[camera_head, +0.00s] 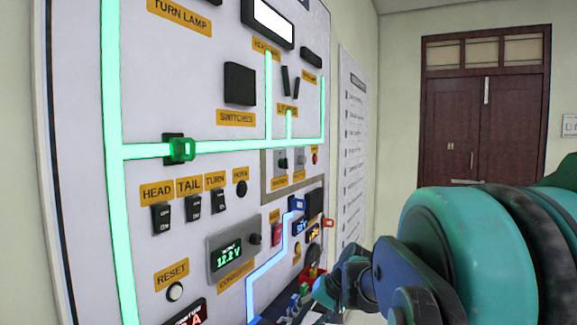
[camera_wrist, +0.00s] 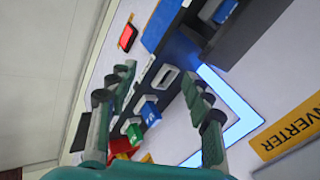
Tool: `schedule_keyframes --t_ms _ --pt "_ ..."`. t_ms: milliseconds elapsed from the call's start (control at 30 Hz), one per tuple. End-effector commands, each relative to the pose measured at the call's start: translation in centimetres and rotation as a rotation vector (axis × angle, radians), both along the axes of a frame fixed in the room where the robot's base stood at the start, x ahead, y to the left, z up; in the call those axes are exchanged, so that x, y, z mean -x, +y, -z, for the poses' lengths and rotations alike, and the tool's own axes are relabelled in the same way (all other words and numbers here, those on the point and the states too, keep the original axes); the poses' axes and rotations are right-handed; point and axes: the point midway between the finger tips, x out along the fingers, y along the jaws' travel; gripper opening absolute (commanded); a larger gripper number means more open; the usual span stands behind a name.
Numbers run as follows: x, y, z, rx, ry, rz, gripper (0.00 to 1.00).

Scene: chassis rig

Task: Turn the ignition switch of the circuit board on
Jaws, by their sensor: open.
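The circuit board (camera_head: 70,130) is a large white upright panel with lit green lines and yellow labels. A grey plate (camera_head: 290,166) on it bears two small switches above small labels; the labels are too small to read surely, so I cannot tell which is the ignition switch. My gripper (camera_head: 325,290) is low at the board's right part, below that plate. In the wrist view my gripper (camera_wrist: 160,85) has its two green fingers spread, with nothing held between them. Behind them are coloured blocks on the board, among them a blue one (camera_wrist: 150,113).
Head, tail and turn switches (camera_head: 193,207) and a converter box (camera_head: 230,255) are on the board's lower left. A blue-lit line (camera_head: 252,290) runs near my gripper. A red block (camera_wrist: 127,37) shows in the wrist view. A brown door (camera_head: 480,120) stands far right.

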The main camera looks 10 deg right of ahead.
Motion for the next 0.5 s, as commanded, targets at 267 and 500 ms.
schedule_keyframes --t_ms 267,500 --pt "-11.0 -4.7 -21.0 -0.562 -0.101 0.129 0.50" --pt "-14.3 -11.5 -36.1 -0.888 -0.256 0.152 0.50"
